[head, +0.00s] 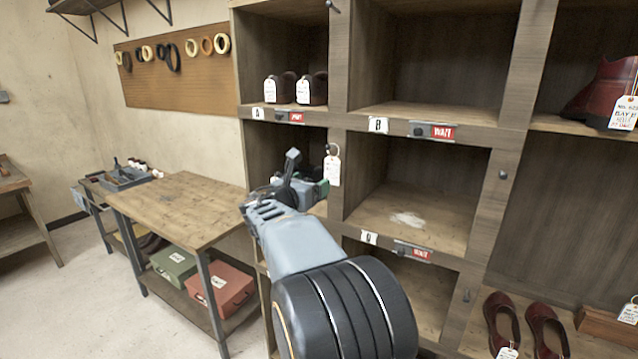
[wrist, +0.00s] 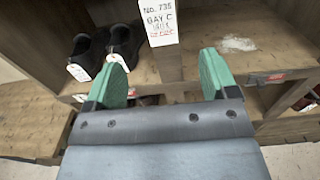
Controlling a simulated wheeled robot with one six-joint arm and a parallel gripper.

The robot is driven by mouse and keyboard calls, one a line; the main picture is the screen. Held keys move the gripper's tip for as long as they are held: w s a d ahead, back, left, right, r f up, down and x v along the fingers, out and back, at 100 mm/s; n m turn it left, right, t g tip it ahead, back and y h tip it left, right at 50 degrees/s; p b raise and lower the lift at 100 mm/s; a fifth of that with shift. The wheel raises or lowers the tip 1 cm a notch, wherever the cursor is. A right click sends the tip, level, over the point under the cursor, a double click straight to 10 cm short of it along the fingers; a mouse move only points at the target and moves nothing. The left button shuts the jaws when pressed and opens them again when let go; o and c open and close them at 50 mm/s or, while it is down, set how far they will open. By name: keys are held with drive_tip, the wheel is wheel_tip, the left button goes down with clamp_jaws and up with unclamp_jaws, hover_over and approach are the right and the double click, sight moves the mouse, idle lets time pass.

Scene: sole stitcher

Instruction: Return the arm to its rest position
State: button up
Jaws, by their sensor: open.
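My gripper (head: 312,190) is extended in front of the shelving, near the post between the middle-left and middle-right cubbies. In the wrist view its two green fingers (wrist: 163,75) stand apart with nothing between them. A white tag (head: 333,170) hangs from a hook on that post. In the wrist view the tag (wrist: 160,20), reading No. 735 Bay C, hangs just beyond and above the fingers, apart from them as far as I can tell. Dark shoes with white tags (wrist: 105,50) sit in the cubby left of the post; my gripper mostly hides that cubby in the head view.
The shelving (head: 490,190) fills the right, its middle-right cubby holding only a pale smudge. Dark tagged shoes (head: 297,88) sit upper left; red shoes (head: 525,325) sit lower right. A wooden workbench (head: 175,205) with boxes beneath stands left. Open floor lies at lower left.

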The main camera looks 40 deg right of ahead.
drive_tip(key=shift+v, duration=1.25)
drive_tip(key=s+a+f+m+g+y, duration=0.1)
drive_tip(key=s+a+f+m+y, duration=0.25)
drive_tip(key=f+m, duration=0.3)
drive_tip(key=s+a+f+m+g+y, duration=0.1)
drive_tip(key=s+a+f+m+y, duration=0.2)
drive_tip(key=f+m, duration=0.4)
drive_tip(key=s+a+f+m+y, duration=0.2)
drive_tip(key=a+y, duration=0.1)
drive_tip(key=a, duration=0.4)
drive_tip(key=s+a+f+m+t+y, duration=0.1)
drive_tip(key=s+a+f+m+y, duration=0.1)
drive_tip(key=a, duration=0.6)
drive_tip(key=s+a+f+m+y, duration=0.3)
drive_tip(key=a+y, duration=0.3)
drive_tip(key=a, duration=0.1)
drive_tip(key=shift+s+a+t, duration=0.2)
drive_tip(key=shift+s+t, duration=0.05)
drive_tip(key=shift+t, duration=0.05)
